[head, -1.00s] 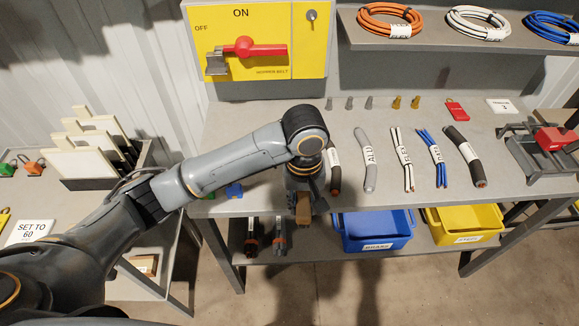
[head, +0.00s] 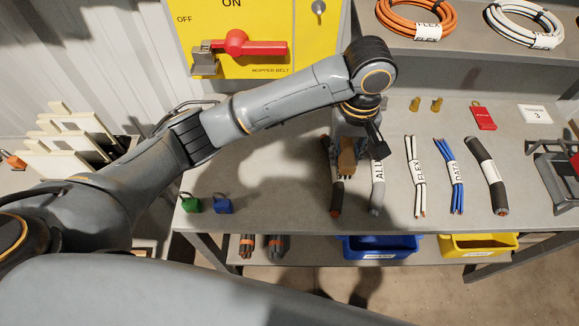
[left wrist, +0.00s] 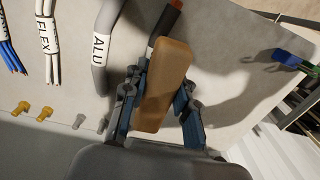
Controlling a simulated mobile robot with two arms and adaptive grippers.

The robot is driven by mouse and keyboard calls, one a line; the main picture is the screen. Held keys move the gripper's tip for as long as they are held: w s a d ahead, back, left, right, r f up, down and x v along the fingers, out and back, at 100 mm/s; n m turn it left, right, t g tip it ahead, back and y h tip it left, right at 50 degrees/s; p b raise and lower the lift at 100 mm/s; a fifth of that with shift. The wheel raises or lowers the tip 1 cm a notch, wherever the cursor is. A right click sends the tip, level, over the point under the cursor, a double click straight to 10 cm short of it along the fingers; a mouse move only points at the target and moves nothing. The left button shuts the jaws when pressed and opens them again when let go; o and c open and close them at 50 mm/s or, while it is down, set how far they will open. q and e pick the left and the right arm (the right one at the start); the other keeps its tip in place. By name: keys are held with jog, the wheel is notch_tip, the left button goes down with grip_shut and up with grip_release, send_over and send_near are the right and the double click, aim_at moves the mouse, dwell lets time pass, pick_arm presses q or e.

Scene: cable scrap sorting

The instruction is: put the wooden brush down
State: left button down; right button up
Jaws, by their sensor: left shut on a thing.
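The wooden brush (head: 347,158) is a plain brown block, held upright-looking at the end of my left arm. My left gripper (head: 350,143) is shut on it, over the bench at the dark cable piece and the ALU cable piece. In the left wrist view the brush (left wrist: 168,75) sits between the two blue-grey fingers of the left gripper (left wrist: 162,92). Its far end overlaps the dark cable piece (left wrist: 166,24) in that view. I cannot tell whether the brush touches the bench. My right gripper is not in view.
The grey bench (head: 285,195) is clear left of the brush, up to the green padlock (head: 191,204) and blue padlock (head: 223,205). The ALU piece (head: 376,190), FLEX piece (head: 417,180) and DATA piece (head: 453,176) lie to the right. Blue (head: 382,250) and yellow (head: 478,246) bins stand below.

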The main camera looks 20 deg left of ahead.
pick_arm(q)
jog(key=s+a+f+p, duration=0.15)
jog(key=a+f, duration=0.25)
jog(key=a, duration=0.5)
send_over(285, 184)
jog(key=f, duration=0.4)
jog(key=shift+d+f, duration=0.2)
jog(key=shift+f, duration=0.1)
jog(key=f+p, duration=0.1)
jog(key=f, duration=0.2)
jog(key=shift+a, duration=0.2)
jog(key=shift+f, duration=0.25)
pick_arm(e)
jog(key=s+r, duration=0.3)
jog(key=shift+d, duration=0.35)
pick_arm(q)
jog(key=c, duration=1)
grip_release()
jog(key=shift+c, duration=0.2)
notch_tip(285, 184, up, 12)
jog(key=shift+w+b, duration=0.15)
jog(key=shift+b, duration=0.25)
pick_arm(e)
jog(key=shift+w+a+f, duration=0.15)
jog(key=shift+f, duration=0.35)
